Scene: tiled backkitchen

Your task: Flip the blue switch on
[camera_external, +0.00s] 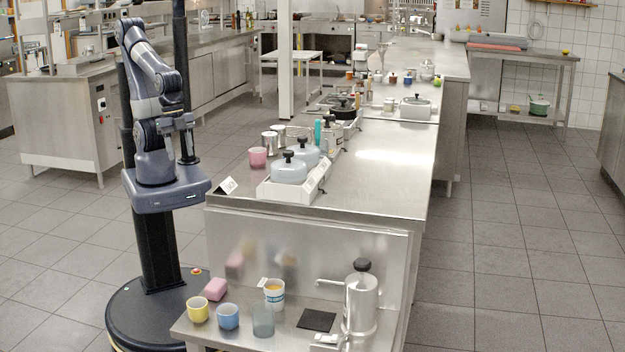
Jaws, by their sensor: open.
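I cannot make out a blue switch anywhere in the external view. My gripper (187,158) hangs downward in front of my arm, above my base column's platform and left of the steel counter. It is open and appears empty, touching nothing that I can see. Its fingertips are small and dark at this distance.
A lower shelf in front holds a yellow cup (198,310), a blue cup (228,317) and a steel dispenser (361,300). The right floor is clear.

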